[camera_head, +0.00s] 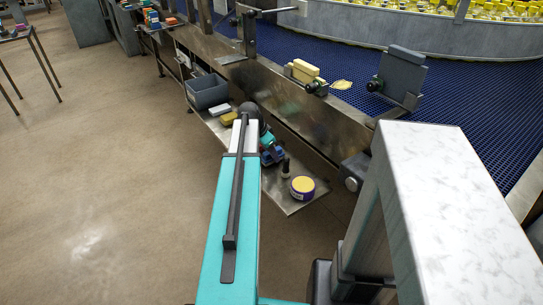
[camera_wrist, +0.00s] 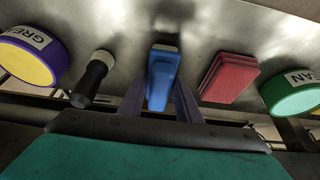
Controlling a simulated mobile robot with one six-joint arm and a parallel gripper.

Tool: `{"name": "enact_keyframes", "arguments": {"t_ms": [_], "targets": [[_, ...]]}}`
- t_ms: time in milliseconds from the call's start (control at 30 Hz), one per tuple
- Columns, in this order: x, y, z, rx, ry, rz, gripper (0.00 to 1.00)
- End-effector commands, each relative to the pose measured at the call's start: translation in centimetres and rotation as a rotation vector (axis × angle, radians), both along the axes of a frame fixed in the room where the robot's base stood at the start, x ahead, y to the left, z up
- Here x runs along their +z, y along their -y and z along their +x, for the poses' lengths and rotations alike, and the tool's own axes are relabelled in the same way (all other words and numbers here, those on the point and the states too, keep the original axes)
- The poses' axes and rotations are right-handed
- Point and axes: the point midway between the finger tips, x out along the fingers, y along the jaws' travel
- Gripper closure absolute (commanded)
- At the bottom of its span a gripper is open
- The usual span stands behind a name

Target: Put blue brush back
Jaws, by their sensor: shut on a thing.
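The blue brush (camera_wrist: 162,76) shows in the middle of the wrist view, its far end close to a metal surface (camera_wrist: 200,22). I cannot tell whether it touches that surface. My gripper (camera_wrist: 159,95) has one finger on each side of the brush and is shut on it. In the head view my arm reaches down toward a low metal shelf (camera_head: 288,206). A small blue shape (camera_head: 272,156) shows there just right of the arm, and the fingers are largely hidden.
A black cylinder (camera_wrist: 92,80) and a purple-and-yellow tin (camera_wrist: 30,56) stand left of the brush. A red block (camera_wrist: 229,78) and a green tin (camera_wrist: 291,92) stand right. A grey bin (camera_head: 207,92) and a yellow block (camera_head: 229,119) share the shelf. A conveyor frame (camera_head: 290,118) runs alongside.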

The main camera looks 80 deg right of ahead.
Motion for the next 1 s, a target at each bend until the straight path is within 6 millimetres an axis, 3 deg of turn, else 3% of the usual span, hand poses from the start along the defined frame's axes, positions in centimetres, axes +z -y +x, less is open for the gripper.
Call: {"name": "enact_keyframes", "arguments": {"t_ms": [200, 233, 333, 867, 1000], "targets": [[-0.5, 0.0, 0.0, 0.0, 0.0, 0.0, 0.94], [-0.5, 0.0, 0.0, 0.0, 0.0, 0.0, 0.68], [-0.5, 0.0, 0.0, 0.0, 0.0, 0.0, 0.51], [-0.3, 0.0, -0.1, -0.001, 0.0, 0.0, 0.51], [1.0, -0.4, 0.4, 0.0, 0.0, -0.001, 0.51]]}}
